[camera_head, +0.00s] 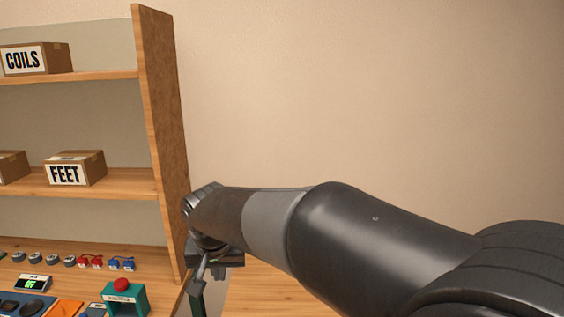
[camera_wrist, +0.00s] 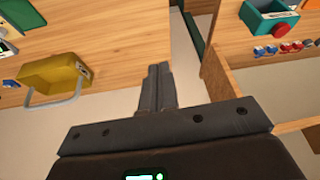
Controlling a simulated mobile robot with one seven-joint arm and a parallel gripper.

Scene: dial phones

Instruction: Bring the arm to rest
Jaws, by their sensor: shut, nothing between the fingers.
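My arm reaches from the lower right of the head view to the middle left. My gripper (camera_head: 197,284) hangs at its end, just right of the shelf's side panel and partly hidden by my wrist. In the wrist view my gripper (camera_wrist: 159,68) has its two dark fingers together, with nothing between them. The fingers point past a gap between wooden surfaces, and no object touches them.
The shelf (camera_head: 160,120) holds a COILS box (camera_head: 36,59) and a FEET box (camera_head: 76,168). A teal box with a red button (camera_head: 124,298) stands on the worktop below, near my gripper. A yellow handled bin (camera_wrist: 55,77) shows left of my fingers. The wall at right is bare.

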